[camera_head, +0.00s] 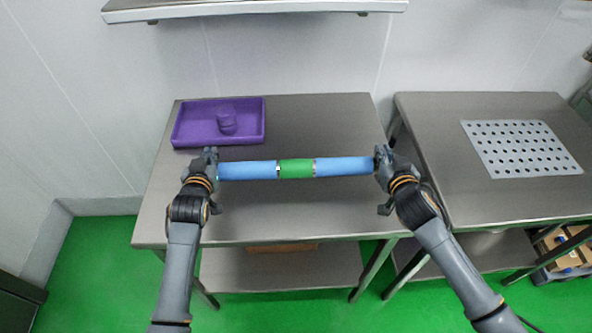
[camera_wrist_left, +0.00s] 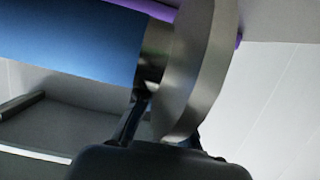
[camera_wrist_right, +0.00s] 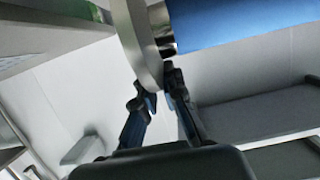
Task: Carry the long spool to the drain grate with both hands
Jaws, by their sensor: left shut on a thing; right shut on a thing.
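The long spool (camera_head: 247,170) is blue with a green middle band and lies level across the head view, over the left steel table. My left gripper (camera_head: 211,160) is shut on its left end; the left wrist view shows the metal end disc (camera_wrist_left: 200,70) and blue body (camera_wrist_left: 70,40) at the fingers. My right gripper (camera_head: 382,160) is shut on its right end; the right wrist view shows the end disc (camera_wrist_right: 140,45) and blue body (camera_wrist_right: 235,20). The drain grate (camera_head: 521,148) is a perforated metal plate on the right table. Whether the spool touches the table is hard to tell.
A shelf (camera_head: 250,10) hangs on the wall. Boxes (camera_head: 565,245) stand below right.

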